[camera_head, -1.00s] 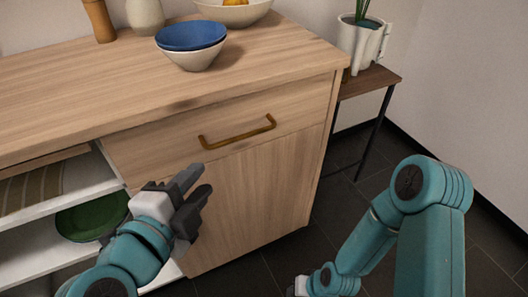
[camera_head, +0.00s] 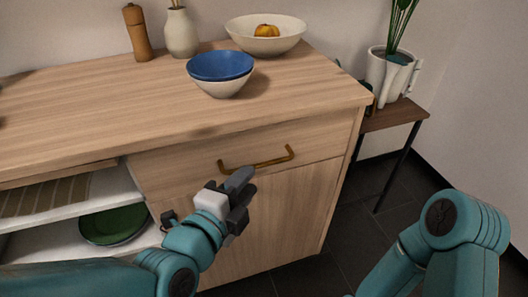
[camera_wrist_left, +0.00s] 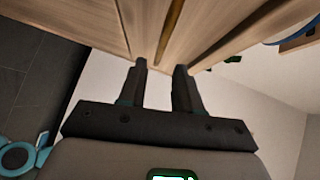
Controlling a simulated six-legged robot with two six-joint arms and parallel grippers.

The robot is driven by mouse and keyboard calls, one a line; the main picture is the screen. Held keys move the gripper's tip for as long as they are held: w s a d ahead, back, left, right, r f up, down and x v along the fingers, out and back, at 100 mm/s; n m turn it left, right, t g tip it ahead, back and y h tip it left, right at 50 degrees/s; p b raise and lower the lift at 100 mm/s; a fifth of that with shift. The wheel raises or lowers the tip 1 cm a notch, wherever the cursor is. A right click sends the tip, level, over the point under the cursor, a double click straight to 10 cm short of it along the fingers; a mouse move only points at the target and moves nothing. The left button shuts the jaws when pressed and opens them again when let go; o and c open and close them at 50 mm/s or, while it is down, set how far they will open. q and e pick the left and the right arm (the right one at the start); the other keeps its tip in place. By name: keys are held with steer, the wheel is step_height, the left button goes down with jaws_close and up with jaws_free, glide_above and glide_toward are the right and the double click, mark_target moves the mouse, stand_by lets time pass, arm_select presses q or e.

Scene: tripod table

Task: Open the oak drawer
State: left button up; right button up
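The oak drawer (camera_head: 185,172) is the top front panel of the wooden cabinet and looks shut, flush with the door below. Its brass bar handle (camera_head: 256,162) runs across the front. My left gripper (camera_head: 243,187) is just in front of and slightly below the handle in the head view. In the left wrist view the gripper (camera_wrist_left: 160,67) is open, its two dark fingers apart with nothing between them. The handle (camera_wrist_left: 171,32) lies ahead of the fingertips, in line with the gap. My right gripper is out of view; only its arm shows at lower right.
A blue bowl nested in a cream one (camera_head: 221,68), a fruit bowl (camera_head: 265,42), a vase (camera_head: 181,35) and a wooden mill (camera_head: 138,34) stand on the cabinet top. Open shelves hold a green plate (camera_head: 113,224). A side table (camera_head: 396,115) with a plant stands right.

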mark_target(262, 166)
arm_select(q)
steer(key=b+x, duration=0.1)
steer(key=x, duration=0.6)
steer(key=shift+w+d, duration=0.25)
steer(key=shift+w, duration=0.05)
jaws_close()
